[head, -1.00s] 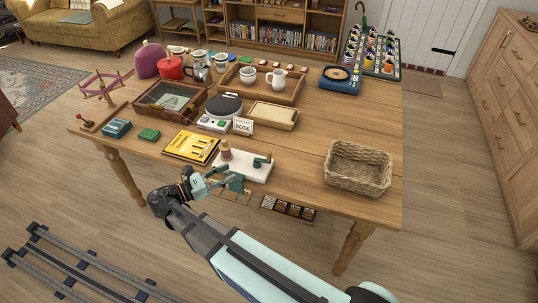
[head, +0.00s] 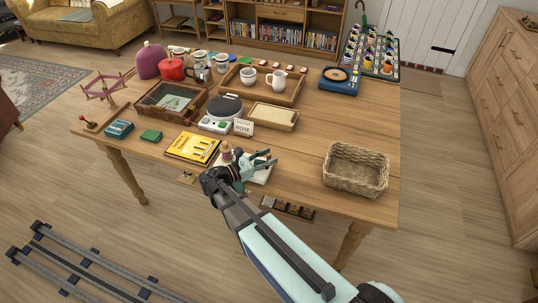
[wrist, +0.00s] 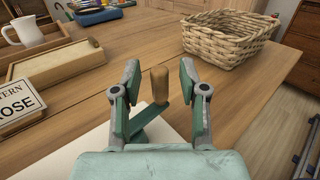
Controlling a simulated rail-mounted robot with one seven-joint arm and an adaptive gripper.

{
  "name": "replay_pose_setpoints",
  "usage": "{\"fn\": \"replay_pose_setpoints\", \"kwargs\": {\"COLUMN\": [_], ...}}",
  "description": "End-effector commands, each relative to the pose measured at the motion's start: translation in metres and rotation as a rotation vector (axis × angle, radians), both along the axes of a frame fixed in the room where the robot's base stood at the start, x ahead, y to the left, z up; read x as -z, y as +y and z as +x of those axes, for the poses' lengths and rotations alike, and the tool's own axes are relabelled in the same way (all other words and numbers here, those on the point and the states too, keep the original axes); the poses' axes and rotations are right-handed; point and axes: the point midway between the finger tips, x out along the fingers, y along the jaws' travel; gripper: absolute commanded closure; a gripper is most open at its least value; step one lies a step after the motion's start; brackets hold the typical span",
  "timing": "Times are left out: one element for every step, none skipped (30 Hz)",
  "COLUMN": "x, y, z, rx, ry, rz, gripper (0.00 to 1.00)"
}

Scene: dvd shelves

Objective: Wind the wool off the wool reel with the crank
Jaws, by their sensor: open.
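My gripper (wrist: 160,76) is open in the wrist view. The upright wooden handle (wrist: 159,86) of the crank stands between its fingers, with gaps visible on both sides. The green crank arm (wrist: 148,122) runs below the handle, partly hidden by the gripper. The white base (wrist: 72,158) lies beneath. In the head view my gripper (head: 268,159) covers most of the white base (head: 261,177) and the crank. A small spool (head: 226,151) shows at the base's left end. A pink-armed frame (head: 102,88), perhaps the wool reel, stands at the table's far left.
A wicker basket (head: 356,168) stands to the right. A yellow book (head: 192,147) lies left of the base. A sign card (head: 243,127) and a wooden tray (head: 273,116) are behind it. Bare tabletop (head: 330,120) lies behind the basket.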

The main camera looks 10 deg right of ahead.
Motion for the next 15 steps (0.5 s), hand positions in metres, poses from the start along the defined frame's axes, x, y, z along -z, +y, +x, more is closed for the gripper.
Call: {"fn": "replay_pose_setpoints", "kwargs": {"x": [-0.0004,-0.0002,0.0,0.0001,0.0002,0.0004,0.0004,0.0005,0.0005,0.0005,0.0005,0.0004,0.0004,0.0004,0.0004], "y": [-0.0036,-0.0049,-0.0062,-0.0067,-0.0071,-0.0074,-0.0075,-0.0073,-0.0072,-0.0072,-0.0071,-0.0072,-0.0072,-0.0071,-0.0071], "z": [0.0008,0.0013,0.0018,0.0019,0.0021,0.0023,0.0023,0.0023,0.0023,0.0023,0.0023,0.0022,0.0022,0.0022,0.0022], "rx": [0.001,0.001,0.0,0.0,0.0,0.0,0.0,-0.001,-0.001,-0.001,-0.001,0.0,0.0,0.0,0.0], "ry": [0.0,0.0,0.0,0.0,0.0,0.0,0.0,0.0,0.001,0.001,0.001,0.001,0.001,0.001,0.001], "rz": [0.0,0.0,0.0,0.0,0.001,0.0,0.0,0.0,0.0,0.0,0.0,0.0,0.0,0.0,0.0], "gripper": [0.57,0.57,0.57,0.57,0.57,0.57,0.57,0.57,0.57,0.57,0.57,0.57,0.68,0.78,0.92]}}
